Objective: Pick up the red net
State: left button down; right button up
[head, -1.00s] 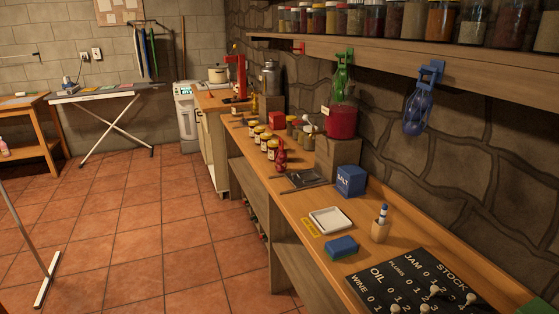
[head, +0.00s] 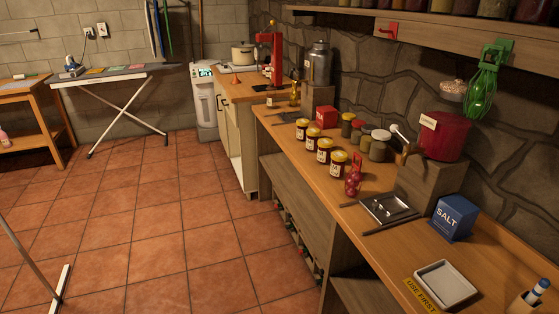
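The red net (head: 353,176) is a small red mesh bag with round lumps in it. It stands on the wooden counter (head: 398,249), near its front edge. It is just right of the front yellow-lidded jar (head: 338,165) and behind a dark flat tray (head: 388,209). A red hook (head: 386,30) on the shelf edge above has nothing hanging on it. A green net (head: 486,82) hangs from a green hook to its right. Neither of my grippers is in view.
A blue salt box (head: 452,219), a white tray (head: 445,285) and a red pot on a wooden block (head: 425,185) crowd the counter's right part. Several jars stand behind the net.

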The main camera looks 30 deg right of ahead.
aim_at(355, 177)
jog(key=i+z, duration=0.2)
jog(key=i, duration=0.25)
jog(key=i+j+z, duration=0.2)
jog(key=i, duration=0.2)
jog(key=i+j+z, duration=0.2)
jog(key=i, duration=0.25)
